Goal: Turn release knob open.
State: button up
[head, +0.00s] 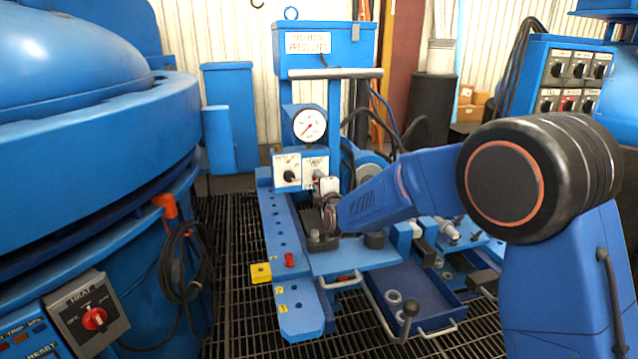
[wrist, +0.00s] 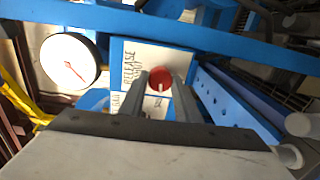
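A round red knob (wrist: 160,78) with a pale pointer mark sits on a white labelled plate (wrist: 145,56) in the wrist view. My gripper (wrist: 161,80) points at the plate, with one grey finger on each side of the knob. The fingers are apart; I cannot tell whether either touches the knob. In the head view my gripper (head: 325,188) is in front of the right-hand plate (head: 315,164) on the blue press, below the gauge (head: 309,124). It hides much of that plate's lower part.
A second plate with a black knob (head: 289,174) is just left. A blue ledge (head: 355,257) with small fittings lies below my gripper. The large blue furnace (head: 95,110) stands at the left, and a switch panel (head: 565,75) at the right.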

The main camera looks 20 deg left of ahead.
jog(key=o, duration=0.3)
jog(key=shift+o, duration=0.2)
jog(key=shift+s, duration=0.1)
jog(key=v, duration=1.7)
jog(key=shift+s+d, duration=0.1)
